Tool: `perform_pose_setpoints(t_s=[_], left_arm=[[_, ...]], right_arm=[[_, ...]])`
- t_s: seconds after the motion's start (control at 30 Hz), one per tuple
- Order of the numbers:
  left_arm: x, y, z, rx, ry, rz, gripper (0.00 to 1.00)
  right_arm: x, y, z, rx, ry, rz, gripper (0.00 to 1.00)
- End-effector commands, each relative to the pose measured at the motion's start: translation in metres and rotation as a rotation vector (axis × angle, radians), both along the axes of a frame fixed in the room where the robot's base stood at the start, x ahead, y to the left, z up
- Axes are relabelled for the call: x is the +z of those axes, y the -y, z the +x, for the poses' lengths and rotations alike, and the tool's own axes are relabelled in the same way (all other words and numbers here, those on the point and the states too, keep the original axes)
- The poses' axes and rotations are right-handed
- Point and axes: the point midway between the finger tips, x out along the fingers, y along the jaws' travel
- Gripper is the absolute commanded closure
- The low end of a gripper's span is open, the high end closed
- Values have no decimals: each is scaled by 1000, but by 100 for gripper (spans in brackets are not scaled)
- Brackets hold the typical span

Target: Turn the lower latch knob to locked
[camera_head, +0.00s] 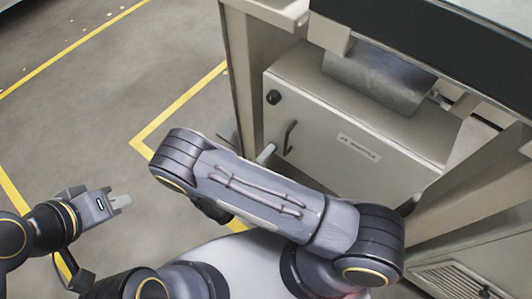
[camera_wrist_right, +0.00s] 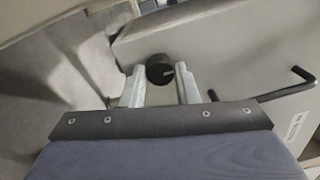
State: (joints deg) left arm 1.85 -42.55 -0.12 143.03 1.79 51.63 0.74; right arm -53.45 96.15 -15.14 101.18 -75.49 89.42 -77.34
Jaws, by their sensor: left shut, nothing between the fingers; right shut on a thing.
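The grey cabinet (camera_head: 345,125) has a black upper knob (camera_head: 273,97) on its door, near the left edge. My right gripper is shut on this knob, and only a pale finger (camera_head: 265,153) shows in the head view. My left gripper (camera_head: 121,201) is shut and empty, over the floor at the left.
A black door handle (camera_head: 289,138) stands out just right of my right gripper; it also shows in the right wrist view (camera_wrist_right: 286,90). A pale frame post (camera_head: 240,75) stands left of the cabinet. A dark-edged top overhangs it. Floor at the left is clear, with yellow lines.

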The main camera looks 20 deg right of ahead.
Motion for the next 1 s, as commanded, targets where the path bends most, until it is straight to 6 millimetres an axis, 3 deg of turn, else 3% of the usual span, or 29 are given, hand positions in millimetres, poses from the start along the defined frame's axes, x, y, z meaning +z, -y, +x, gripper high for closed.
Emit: perform_pose_setpoints(t_s=[0.5, 0.53, 0.67, 1.0], left_arm=[[0, 0, 0, 0, 0, 0, 100], [0, 0, 0, 0, 0, 0, 100], [0, 0, 0, 0, 0, 0, 100], [1, 0, 0, 0, 0, 0, 100]], right_arm=[[-1, 0, 0, -1, -17, -11, 95], [-1, 0, 0, -1, -17, -11, 70], [-1, 0, 0, -1, -17, -11, 53], [0, -2, -2, 0, -15, -11, 50]])
